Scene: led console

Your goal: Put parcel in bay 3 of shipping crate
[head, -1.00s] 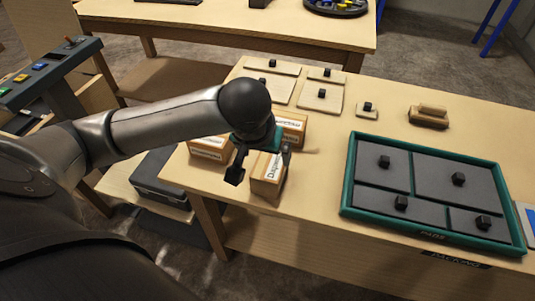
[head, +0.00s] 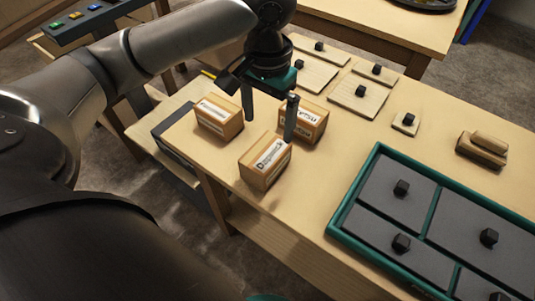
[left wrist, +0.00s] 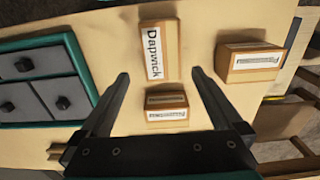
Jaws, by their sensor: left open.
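Three cardboard parcels with white labels stand on the wooden table: a front one (head: 265,162), a left one (head: 219,118) and a back one (head: 304,121). In the left wrist view the front parcel (left wrist: 158,50) reads "Dapwick"; the back parcel (left wrist: 167,105) shows between the fingers and the left parcel (left wrist: 250,62) lies to the right. My left gripper (head: 270,128) is open and empty above the parcels, one finger partly covering the back one. It also shows in the left wrist view (left wrist: 160,75). My right gripper is out of view. I cannot make out a numbered bay.
A green-rimmed tray (head: 352,190) with dark knobbed panels stands at the right. Pale knobbed boards (head: 355,95) and a wooden block (head: 482,150) lie behind it. A dark case (head: 172,148) sits low beyond the table's left edge. A button console (head: 90,15) is at upper left.

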